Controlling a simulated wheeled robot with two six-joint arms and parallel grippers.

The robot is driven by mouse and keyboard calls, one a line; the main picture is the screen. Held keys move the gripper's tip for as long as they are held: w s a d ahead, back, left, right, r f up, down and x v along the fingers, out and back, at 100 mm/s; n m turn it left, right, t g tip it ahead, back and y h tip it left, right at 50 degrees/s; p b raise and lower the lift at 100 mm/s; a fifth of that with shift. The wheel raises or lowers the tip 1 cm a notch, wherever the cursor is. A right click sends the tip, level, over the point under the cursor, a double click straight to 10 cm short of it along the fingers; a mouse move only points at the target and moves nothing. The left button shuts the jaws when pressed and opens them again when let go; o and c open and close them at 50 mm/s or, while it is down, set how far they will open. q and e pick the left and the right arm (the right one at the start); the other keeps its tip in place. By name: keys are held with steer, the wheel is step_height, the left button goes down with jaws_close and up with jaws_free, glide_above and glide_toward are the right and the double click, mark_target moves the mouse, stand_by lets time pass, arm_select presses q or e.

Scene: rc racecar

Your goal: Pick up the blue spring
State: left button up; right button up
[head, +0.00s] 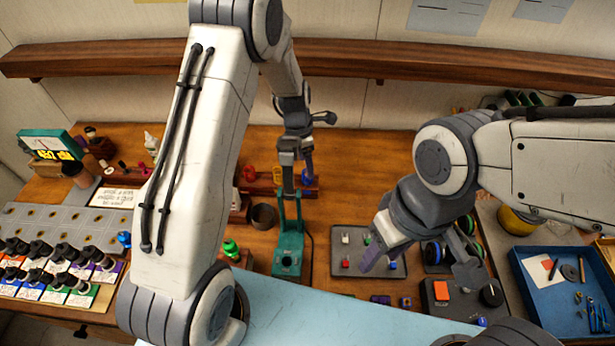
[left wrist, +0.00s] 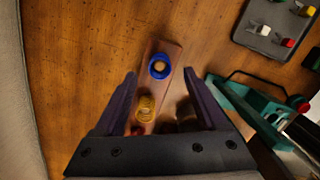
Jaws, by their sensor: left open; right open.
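The blue spring (left wrist: 159,66) stands upright on a peg at one end of a wooden rack (left wrist: 171,49). In the head view the blue spring (head: 308,168) is at the rack's right end, partly behind my left gripper (head: 297,177). My left gripper is open and points down over the rack. In the left wrist view the blue spring lies between its two fingertips (left wrist: 160,74), apart from both. My right gripper (head: 420,268) is open and empty over the right part of the bench, far from the spring.
A yellow spring (left wrist: 146,107) stands beside the blue one on the rack, and a red spring (head: 249,173) farther left. A green tool stand (head: 288,250) is in front of the rack. A grey tray (head: 347,273) with small coloured parts lies to the right. A wooden shelf (head: 350,60) runs behind.

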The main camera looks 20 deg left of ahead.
arm_select(q)
step_height(320, 180, down, 4)
steer(key=shift+d+p, duration=0.1)
steer(key=shift+p, duration=1.05)
steer(key=shift+w+f, duration=0.1)
steer(key=shift+f, duration=0.45)
jaws_close()
